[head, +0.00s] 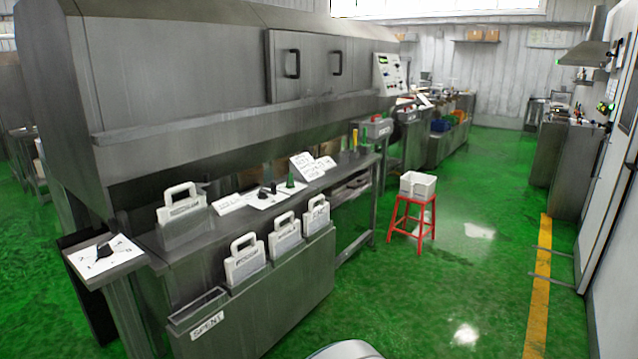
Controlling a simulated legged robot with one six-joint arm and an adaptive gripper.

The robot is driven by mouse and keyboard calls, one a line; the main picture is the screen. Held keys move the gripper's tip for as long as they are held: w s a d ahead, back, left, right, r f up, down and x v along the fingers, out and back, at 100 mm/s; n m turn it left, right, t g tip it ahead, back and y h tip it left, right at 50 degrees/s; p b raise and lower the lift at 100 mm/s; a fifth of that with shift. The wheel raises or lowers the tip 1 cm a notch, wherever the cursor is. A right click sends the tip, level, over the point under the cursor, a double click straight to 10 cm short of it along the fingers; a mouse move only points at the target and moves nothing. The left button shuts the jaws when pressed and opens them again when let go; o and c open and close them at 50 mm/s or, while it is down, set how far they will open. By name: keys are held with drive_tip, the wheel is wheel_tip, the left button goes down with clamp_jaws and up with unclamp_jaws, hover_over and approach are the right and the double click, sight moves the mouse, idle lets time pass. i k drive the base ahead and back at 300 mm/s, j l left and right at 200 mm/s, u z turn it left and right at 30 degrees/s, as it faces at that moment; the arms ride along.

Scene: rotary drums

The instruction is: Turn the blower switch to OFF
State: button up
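The word "blower" cannot be read anywhere, so I cannot tell which control is the blower switch. A black rotary knob (104,250) sits on a white marked plate (122,256) on a stand at the near left end of the machine; its marks are too small to read surely. A light control panel (390,72) with small buttons and knobs is on the machine's far right end. A white plate (262,200) with small dark and green parts lies on the bench. My gripper is not in view.
A long grey machine with a bench (215,235) fills the left. White handled cases (245,262) and a bin labelled SPENT (208,322) line its front. A red stool (411,222) carries a white box (418,185). The green floor (440,290) is open to the right.

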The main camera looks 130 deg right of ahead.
sight(290, 183)
drive_tip(key=z, duration=4.15)
drive_tip(key=i+l, duration=0.25)
drive_tip(key=i, duration=0.3)
drive_tip(key=i+l, duration=0.25)
drive_tip(key=i, duration=0.25)
drive_tip(key=i+l, duration=0.3)
drive_tip(key=i, duration=0.25)
drive_tip(key=i+l, duration=0.25)
drive_tip(key=i, duration=0.3)
drive_tip(key=i+l, duration=0.25)
drive_tip(key=i, duration=0.25)
drive_tip(key=i+l+u, duration=0.1)
drive_tip(key=i+l, duration=0.15)
drive_tip(key=i, duration=0.3)
drive_tip(key=i+l, duration=0.3)
drive_tip(key=i, duration=0.25)
